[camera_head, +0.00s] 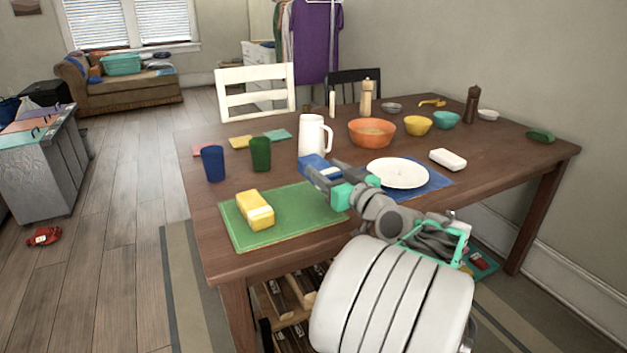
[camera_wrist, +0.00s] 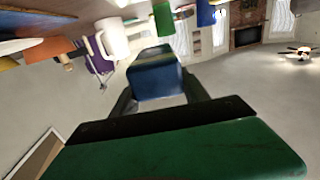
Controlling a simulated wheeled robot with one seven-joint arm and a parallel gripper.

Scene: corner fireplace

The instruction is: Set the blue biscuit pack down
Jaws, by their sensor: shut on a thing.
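The blue biscuit pack (camera_head: 315,168) is in the jaws of my gripper (camera_head: 332,180) near the table's middle front. In the head view it appears over the far right edge of the green mat (camera_head: 290,226), in front of the white pitcher. Its height above the table is hard to tell. In the wrist view the blue pack (camera_wrist: 155,80) sits between the two dark fingers, with table things appearing upside down beyond it. A yellow pack (camera_head: 254,209) lies on the left part of the green mat.
A white pitcher (camera_head: 313,140), green cup (camera_head: 261,154) and blue cup (camera_head: 213,163) stand behind the mat. A white plate (camera_head: 398,172) on a blue mat and a white block (camera_head: 448,159) are to the right. The mat's middle is bare.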

